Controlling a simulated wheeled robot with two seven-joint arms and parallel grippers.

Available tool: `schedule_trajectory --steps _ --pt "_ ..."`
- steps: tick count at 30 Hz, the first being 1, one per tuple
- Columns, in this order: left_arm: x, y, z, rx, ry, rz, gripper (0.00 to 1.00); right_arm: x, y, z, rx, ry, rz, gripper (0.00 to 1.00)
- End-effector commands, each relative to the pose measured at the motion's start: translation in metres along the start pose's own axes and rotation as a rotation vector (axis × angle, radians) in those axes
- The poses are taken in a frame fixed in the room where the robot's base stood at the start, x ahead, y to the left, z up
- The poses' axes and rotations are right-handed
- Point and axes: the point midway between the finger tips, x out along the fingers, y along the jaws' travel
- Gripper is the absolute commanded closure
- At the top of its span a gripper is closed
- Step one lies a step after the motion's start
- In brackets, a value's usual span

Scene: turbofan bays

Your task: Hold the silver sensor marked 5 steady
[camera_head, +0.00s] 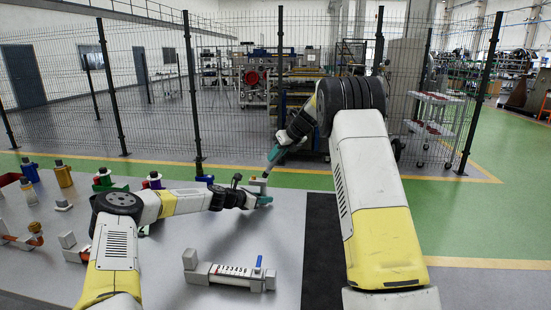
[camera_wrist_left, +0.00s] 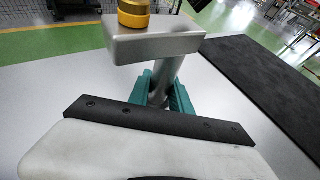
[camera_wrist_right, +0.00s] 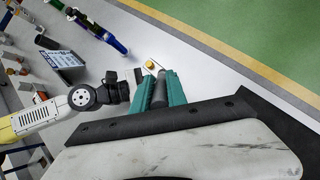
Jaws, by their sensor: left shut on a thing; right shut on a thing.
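My left gripper (camera_head: 264,200) is low over the table. In the left wrist view its teal fingers (camera_wrist_left: 168,92) are shut around the post of a silver sensor (camera_wrist_left: 155,46), which has a wide block-like head. No mark 5 is readable on it. A yellow round piece (camera_wrist_left: 133,14) shows at its head; whether they touch is unclear. My right gripper (camera_head: 273,154) is higher and farther back. In the right wrist view its teal fingers (camera_wrist_right: 160,90) are shut on a dark grey cylinder. That cylinder is hard to make out in the head view.
A numbered grey holder (camera_head: 230,273) with a blue upright lever (camera_head: 258,264) sits at the table's front. Several coloured fittings, including a gold one (camera_head: 63,174), stand at the left. A black mat (camera_head: 322,250) lies at the right. A wire fence stands behind.

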Motion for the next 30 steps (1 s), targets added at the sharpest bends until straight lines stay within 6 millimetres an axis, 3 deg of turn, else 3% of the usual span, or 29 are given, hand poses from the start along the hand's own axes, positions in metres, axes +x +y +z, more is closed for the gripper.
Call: schedule_trajectory --steps 21,30 --pt "0.0 0.0 0.001 0.0 -0.001 0.0 1.0 -0.056 0.009 0.047 -0.001 -0.002 -0.001 1.0" --pt "0.0 0.0 0.001 0.0 -0.001 0.0 1.0 -0.063 0.01 0.052 0.0 -0.001 -0.001 1.0"
